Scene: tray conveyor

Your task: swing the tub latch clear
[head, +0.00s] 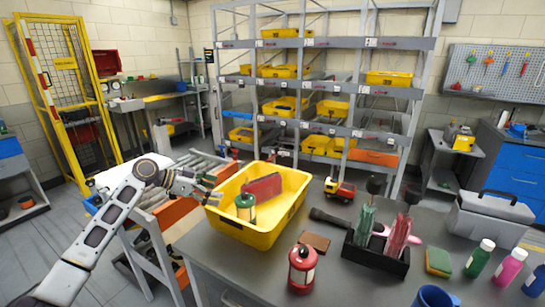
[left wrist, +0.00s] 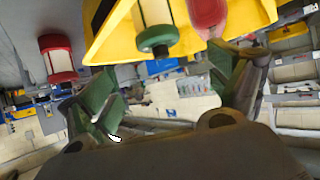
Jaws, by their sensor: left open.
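A yellow tub (head: 262,235) stands open on the grey table, near its left edge. A green lantern (head: 246,207) and a flat red thing (head: 262,187) are inside it. The tub (left wrist: 108,38), the green lantern (left wrist: 155,22) and a red piece (left wrist: 207,14) also show at the top of the left wrist view. I cannot make out a latch on the tub in either view. My left gripper (head: 208,190) is at the tub's left rim; touching or apart cannot be told. In the left wrist view its fingers (left wrist: 172,92) are spread with nothing between them. My right gripper is out of view.
A red lantern (head: 302,268), a toy truck (head: 340,190), a black holder (head: 376,255), a grey box with a handle (head: 492,218) and several bottles crowd the table. A roller conveyor (head: 195,168) lies left of the tub. Shelving (head: 325,95) stands behind.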

